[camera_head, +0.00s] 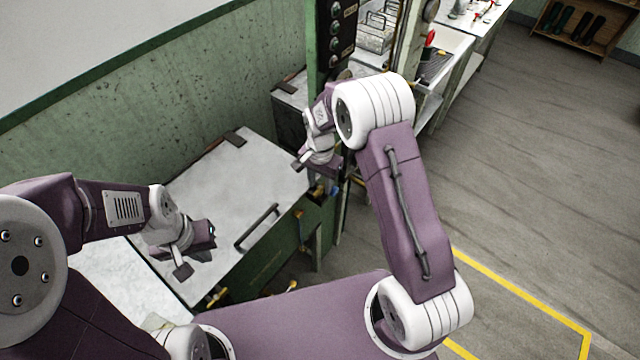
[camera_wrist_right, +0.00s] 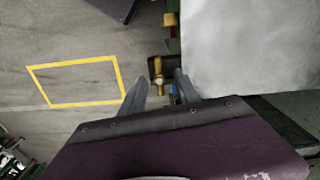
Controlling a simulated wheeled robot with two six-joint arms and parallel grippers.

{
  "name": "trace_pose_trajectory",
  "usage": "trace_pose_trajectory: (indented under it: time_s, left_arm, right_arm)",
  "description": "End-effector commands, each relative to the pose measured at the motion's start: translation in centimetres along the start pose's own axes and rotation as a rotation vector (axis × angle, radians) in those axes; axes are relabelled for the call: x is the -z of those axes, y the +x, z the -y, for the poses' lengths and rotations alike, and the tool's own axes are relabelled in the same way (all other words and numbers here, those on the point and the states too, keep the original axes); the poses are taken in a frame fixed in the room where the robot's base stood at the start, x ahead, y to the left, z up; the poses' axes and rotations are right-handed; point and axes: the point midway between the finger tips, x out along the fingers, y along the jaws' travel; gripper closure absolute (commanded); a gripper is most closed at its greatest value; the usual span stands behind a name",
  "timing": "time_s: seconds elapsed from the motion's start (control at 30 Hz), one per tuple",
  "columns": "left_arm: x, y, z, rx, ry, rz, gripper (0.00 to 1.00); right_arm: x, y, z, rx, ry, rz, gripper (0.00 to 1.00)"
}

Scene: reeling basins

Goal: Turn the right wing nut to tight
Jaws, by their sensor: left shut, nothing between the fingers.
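The right wing nut, a small brass piece on a dark bracket, shows in the right wrist view (camera_wrist_right: 159,68) by the edge of the pale lid. In the head view it is small and partly hidden at the lid's front right corner (camera_head: 318,191). My right gripper (camera_head: 301,162) is above that corner. In the right wrist view its two grey fingers (camera_wrist_right: 160,80) are apart, with the brass piece in line with the gap; I cannot tell whether they touch it. My left gripper (camera_head: 196,256) is shut and empty over the lid's left part.
The pale metal lid (camera_head: 225,180) with a dark bar handle (camera_head: 257,228) covers a green basin (camera_head: 270,262) along the green wall (camera_head: 130,110). A green post (camera_head: 326,60) stands behind my right gripper. Open floor (camera_head: 520,190) with yellow lines lies to the right.

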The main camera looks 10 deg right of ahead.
Motion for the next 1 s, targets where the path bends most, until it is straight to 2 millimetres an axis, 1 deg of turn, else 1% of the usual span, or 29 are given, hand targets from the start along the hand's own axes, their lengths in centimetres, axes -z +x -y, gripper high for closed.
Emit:
trace_pose_trajectory:
  time_s: [0.03,0.2,0.3,0.4,0.53,0.97,1.0]
  left_arm:
    - [0.0,0.4,0.0,0.000,0.000,0.000,1.00]
    - [-0.1,1.1,0.0,0.000,0.000,0.000,1.00]
    - [-0.1,1.3,0.0,0.000,0.000,0.000,1.00]
    - [-0.1,1.3,0.0,0.000,0.000,0.000,1.00]
    - [-0.1,1.3,0.0,0.000,0.000,0.000,1.00]
    - [-0.1,1.4,0.0,0.000,0.000,0.000,1.00]
    - [-0.1,1.4,0.0,0.000,0.000,0.000,1.00]
  right_arm:
    - [0.1,-0.9,0.1,0.006,0.000,-0.005,0.62]
    - [0.1,-4.8,0.2,0.008,0.000,-0.007,0.62]
    - [0.1,-6.7,0.1,0.008,0.000,-0.007,0.62]
    - [0.1,-7.8,0.1,0.005,0.000,-0.004,0.62]
    - [0.1,-8.3,0.1,0.004,0.000,-0.004,0.62]
    - [0.1,-8.2,0.0,0.004,0.003,-0.004,0.62]
    - [0.4,-8.6,0.0,0.013,0.008,-0.011,0.62]
